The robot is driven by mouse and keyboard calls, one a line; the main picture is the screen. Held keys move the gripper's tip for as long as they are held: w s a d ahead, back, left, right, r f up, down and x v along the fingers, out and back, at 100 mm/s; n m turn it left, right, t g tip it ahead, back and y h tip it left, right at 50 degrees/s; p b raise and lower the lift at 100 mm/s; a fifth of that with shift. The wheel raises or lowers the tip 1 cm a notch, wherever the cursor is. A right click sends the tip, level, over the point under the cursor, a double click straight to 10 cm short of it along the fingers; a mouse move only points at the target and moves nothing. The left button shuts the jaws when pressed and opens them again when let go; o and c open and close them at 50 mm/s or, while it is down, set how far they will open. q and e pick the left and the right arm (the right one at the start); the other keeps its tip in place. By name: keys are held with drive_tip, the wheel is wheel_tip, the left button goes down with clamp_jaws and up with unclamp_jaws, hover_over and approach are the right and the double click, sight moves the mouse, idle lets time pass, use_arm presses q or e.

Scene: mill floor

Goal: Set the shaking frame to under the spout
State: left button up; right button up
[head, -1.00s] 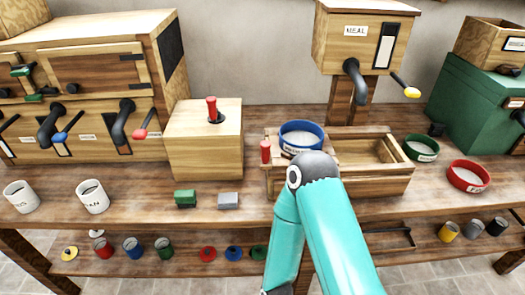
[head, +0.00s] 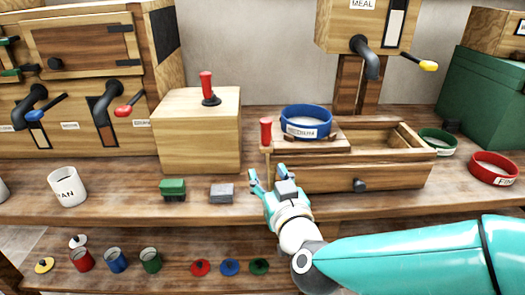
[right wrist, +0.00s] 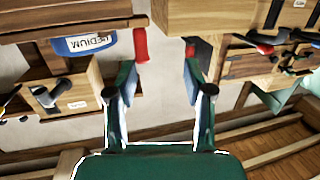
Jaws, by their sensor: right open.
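The shaking frame (head: 335,143) is a wooden slide on the left part of an open wooden box, with a red upright handle (head: 266,132) at its left end. A blue sieve (head: 306,118) labelled MEDIUM sits on it. The black spout (head: 367,58) of the MEAL hopper is to the right of the sieve, above the box. My right gripper (head: 269,178) is open and empty, in front of and below the red handle. In the right wrist view the handle (right wrist: 140,45) shows beyond the open fingers (right wrist: 160,85), near the left one. My left gripper is out of view.
A wooden block with a red lever (head: 207,88) stands left of the frame. Green (head: 173,189) and grey (head: 222,193) blocks lie at the bench front. Green (head: 437,141) and red (head: 492,168) sieves stand at the right. The box has a black front knob (head: 360,185).

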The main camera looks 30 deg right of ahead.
drive_tip(key=s+d+r+h, duration=0.1)
drive_tip(key=s+d+r, duration=0.1)
drive_tip(key=p, duration=0.8)
approach(267, 133)
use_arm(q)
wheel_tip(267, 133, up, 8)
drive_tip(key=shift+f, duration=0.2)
use_arm(e)
drive_tip(key=shift+m+t, duration=0.3)
drive_tip(key=shift+m, duration=0.1)
drive_tip(key=x, duration=1.1)
drive_tip(key=shift+w+d+f, duration=0.15)
drive_tip(key=shift+w+f, duration=0.15)
clamp_jaws()
